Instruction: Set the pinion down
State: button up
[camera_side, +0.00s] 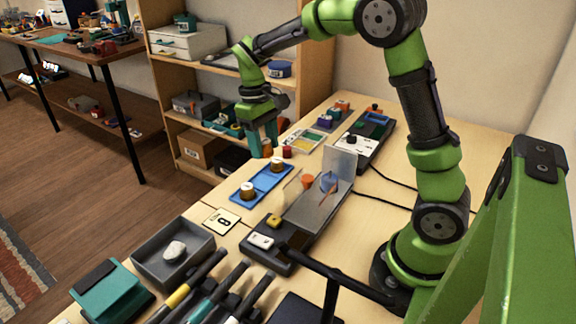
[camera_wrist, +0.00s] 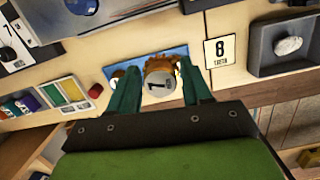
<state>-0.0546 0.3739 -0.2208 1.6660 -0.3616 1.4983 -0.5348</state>
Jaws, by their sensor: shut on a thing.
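My gripper (camera_side: 264,140) is shut on a brown pinion (camera_side: 267,149). In the wrist view, the held pinion (camera_wrist: 158,64) has a toothed brown rim and a pale round face marked 1, between the two teal fingers (camera_wrist: 161,92). In the side view it hangs behind the far end of a blue tray (camera_side: 262,183), apart from it. Two brown, pale-topped pieces stand in this tray, one at the far end (camera_side: 277,165) and one at the near end (camera_side: 247,191). The wrist view shows the blue tray (camera_wrist: 180,52) partly hidden behind the held pinion.
A card marked 8 (camera_side: 221,220) lies near the tray. A grey bin (camera_side: 150,249) holds a white stone. A grey device with a clear panel (camera_side: 322,200) stands right of the tray. A small red cylinder (camera_side: 287,152) stands close right of my gripper.

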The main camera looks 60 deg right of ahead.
send_over(265, 183)
notch_tip(265, 183, down, 4)
jog(key=r, duration=0.1)
jog(key=shift+n, duration=0.5)
jog(key=f, duration=1)
jog(key=shift+w, duration=0.3)
jog(key=shift+f, duration=0.55)
jog(key=shift+f, duration=0.1)
